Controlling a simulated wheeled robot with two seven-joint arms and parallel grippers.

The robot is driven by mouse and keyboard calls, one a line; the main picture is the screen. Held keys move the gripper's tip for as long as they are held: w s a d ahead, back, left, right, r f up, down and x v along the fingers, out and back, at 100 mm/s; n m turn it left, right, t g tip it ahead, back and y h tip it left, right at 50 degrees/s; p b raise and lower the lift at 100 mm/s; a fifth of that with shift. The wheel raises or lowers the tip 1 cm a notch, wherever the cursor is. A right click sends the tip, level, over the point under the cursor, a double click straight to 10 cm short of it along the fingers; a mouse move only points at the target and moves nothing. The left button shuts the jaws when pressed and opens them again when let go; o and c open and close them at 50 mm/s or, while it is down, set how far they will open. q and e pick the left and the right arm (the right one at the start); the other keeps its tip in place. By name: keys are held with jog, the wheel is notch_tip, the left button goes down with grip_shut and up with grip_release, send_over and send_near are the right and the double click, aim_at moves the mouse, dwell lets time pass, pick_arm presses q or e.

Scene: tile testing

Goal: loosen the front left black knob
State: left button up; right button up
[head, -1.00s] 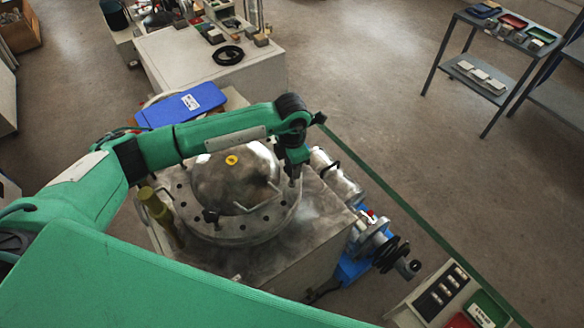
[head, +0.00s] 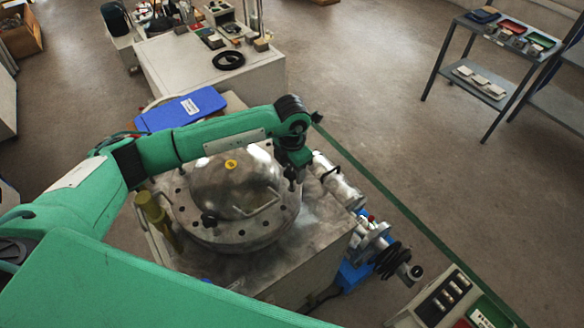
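The metal dome lid (head: 222,185) sits on a round flange (head: 251,236) ringed with bolt holes, on top of a grey metal box (head: 306,247). A small black knob (head: 209,220) stands at the front left of the flange. A bent metal handle (head: 258,208) lies near the dome's front right. My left arm reaches over the back of the dome. My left gripper (head: 292,182) points down at the right side of the flange, well away from the front left knob. Its fingers are small and dark, so their opening is unclear. My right gripper is not in view.
A blue board (head: 180,108) lies behind the dome. An olive cylinder (head: 155,212) stands at the box's left. A metal cylinder (head: 338,182) and a black handwheel (head: 391,258) are at its right. A workbench (head: 200,70) and a shelf cart (head: 485,85) stand farther back, with open floor between.

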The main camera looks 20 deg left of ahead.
pick_arm(q)
jog(key=shift+o, duration=0.2)
jog(key=shift+r, duration=0.25)
notch_tip(320, 180, up, 13)
jog(key=b, duration=0.3)
dwell(0.4)
